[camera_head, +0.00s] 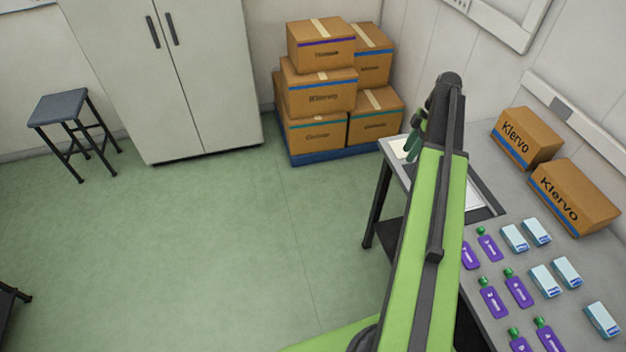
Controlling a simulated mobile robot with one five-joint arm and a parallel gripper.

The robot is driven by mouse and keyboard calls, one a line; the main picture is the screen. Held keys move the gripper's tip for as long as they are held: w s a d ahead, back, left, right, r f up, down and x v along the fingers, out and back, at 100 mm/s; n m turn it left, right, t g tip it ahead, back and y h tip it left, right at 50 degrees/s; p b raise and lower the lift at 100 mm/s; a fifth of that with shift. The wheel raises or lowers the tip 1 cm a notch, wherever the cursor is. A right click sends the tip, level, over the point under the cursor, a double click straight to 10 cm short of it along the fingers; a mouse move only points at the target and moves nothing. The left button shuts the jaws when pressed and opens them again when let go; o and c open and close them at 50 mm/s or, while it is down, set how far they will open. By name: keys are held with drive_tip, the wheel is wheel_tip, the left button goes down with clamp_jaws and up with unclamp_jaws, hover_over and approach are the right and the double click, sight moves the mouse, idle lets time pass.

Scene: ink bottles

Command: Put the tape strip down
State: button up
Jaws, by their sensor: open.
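My green arm reaches forward over the left edge of the grey table (555,275). My gripper (411,148) is at the far end of the table, over or beside a pale flat patch (397,146). Its dark green fingers are small in view and partly hidden by the arm; they are open. I cannot make out a tape strip. The arm hides part of the tabletop.
Purple bottles with green caps (519,290) and several pale blue boxes (545,281) are on the near table. Two Klervo cartons (574,197) stand along the wall. A white framed panel (479,190) lies right of the arm.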

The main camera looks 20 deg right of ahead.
drive_tip(key=s+a+m+h, duration=0.1)
drive_tip(key=a+m, duration=0.5)
drive_tip(key=a, duration=1.3)
drive_tip(key=s+a+f+m+h, duration=0.1)
drive_tip(key=a+m, duration=0.6)
drive_tip(key=a, duration=1.3)
drive_tip(key=shift+s+a+h, duration=0.15)
drive_tip(key=shift+s+h, duration=0.05)
drive_tip(key=shift+h, duration=0.6)
